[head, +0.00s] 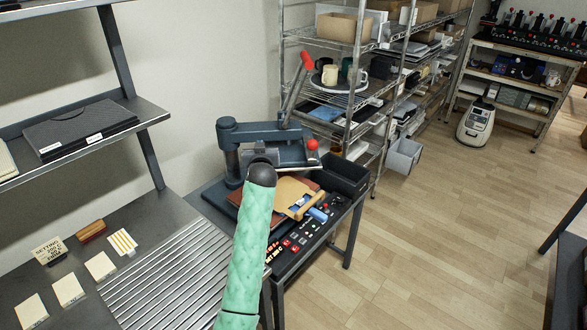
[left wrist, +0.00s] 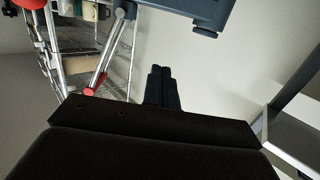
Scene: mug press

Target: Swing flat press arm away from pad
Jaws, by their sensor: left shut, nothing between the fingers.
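The flat press (head: 228,150) stands on a dark bench, with a dark blue-grey post and a horizontal press arm (head: 265,132). A flat plate (head: 292,155) hangs under the arm. A lever with a red knob (head: 307,61) rises from it, and another red knob (head: 312,145) is at its right. Part of the press also shows at the top of the left wrist view (left wrist: 190,10). My green-sleeved left arm comes up from below in the head view and hides part of the bench in front of the press. My left gripper (left wrist: 161,70) is shut and empty; the pad cannot be made out clearly.
Wire shelving (head: 345,125) stands close behind the press. A slatted table (head: 165,270) is at left. The floor at right is open.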

